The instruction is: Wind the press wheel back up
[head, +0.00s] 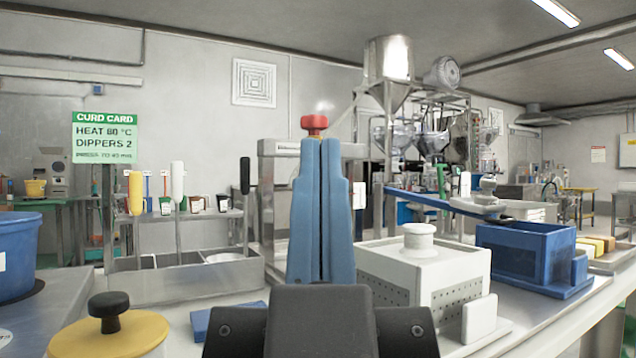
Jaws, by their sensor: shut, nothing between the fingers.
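My gripper (321,145) points away in the middle of the head view, its two blue fingers shut together and empty. A red knob (314,122) shows just above the fingertips; I cannot tell whether they touch it. Behind my fingers stands a grey metal press frame (279,148), with its top beam showing on both sides. The wheel itself and the middle of the press are hidden behind my fingers, so how far it is wound cannot be seen.
A white perforated box (396,292) with a round-knobbed lid and a blue bin (525,253) stand right. A yellow lid (112,335) with a black knob and a blue tub (18,262) are left.

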